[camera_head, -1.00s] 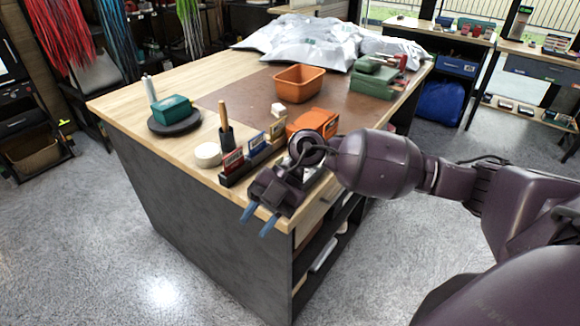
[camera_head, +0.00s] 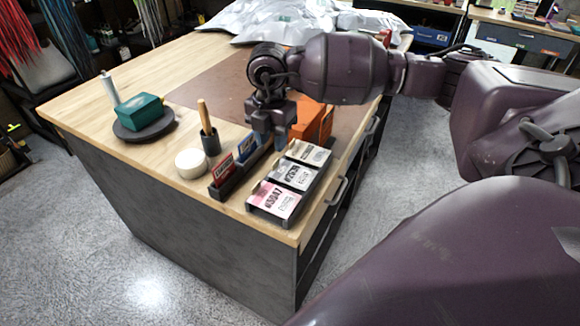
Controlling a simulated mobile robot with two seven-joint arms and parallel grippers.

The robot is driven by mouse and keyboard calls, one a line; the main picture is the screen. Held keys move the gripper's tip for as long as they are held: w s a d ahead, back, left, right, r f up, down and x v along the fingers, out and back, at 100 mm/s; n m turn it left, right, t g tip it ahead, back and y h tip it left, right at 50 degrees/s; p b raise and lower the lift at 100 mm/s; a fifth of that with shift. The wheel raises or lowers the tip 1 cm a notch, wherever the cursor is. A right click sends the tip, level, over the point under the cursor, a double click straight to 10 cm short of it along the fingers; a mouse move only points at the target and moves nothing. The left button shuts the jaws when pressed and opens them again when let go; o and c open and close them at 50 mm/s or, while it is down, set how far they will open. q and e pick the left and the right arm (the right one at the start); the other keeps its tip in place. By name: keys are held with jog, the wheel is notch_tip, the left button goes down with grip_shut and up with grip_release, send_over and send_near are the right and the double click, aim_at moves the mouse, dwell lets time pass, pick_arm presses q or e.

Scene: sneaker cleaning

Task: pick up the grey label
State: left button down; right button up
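A dark tray (camera_head: 252,207) at the table's front right corner holds three labels in a row. The front label (camera_head: 274,200) has a pink band. The middle label (camera_head: 294,175) looks white to pale grey with dark print, and the back label (camera_head: 309,154) looks similar. I cannot tell for sure which of these two is the grey label. My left gripper is out of view.
Left of the tray stand a dark holder (camera_head: 229,186) with red and blue cards, a white round jar (camera_head: 191,163) and a wooden-handled brush (camera_head: 206,120). A teal box (camera_head: 141,109) sits on a round dark stand. An orange box (camera_head: 314,118) stands behind the gripper.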

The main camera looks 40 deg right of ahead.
aim_at(293, 171)
jog(key=shift+w+d+f, duration=0.1)
jog(key=shift+f, duration=1.7)
jog(key=shift+w+d+f, duration=0.1)
jog(key=shift+f, duration=1.65)
grip_shut()
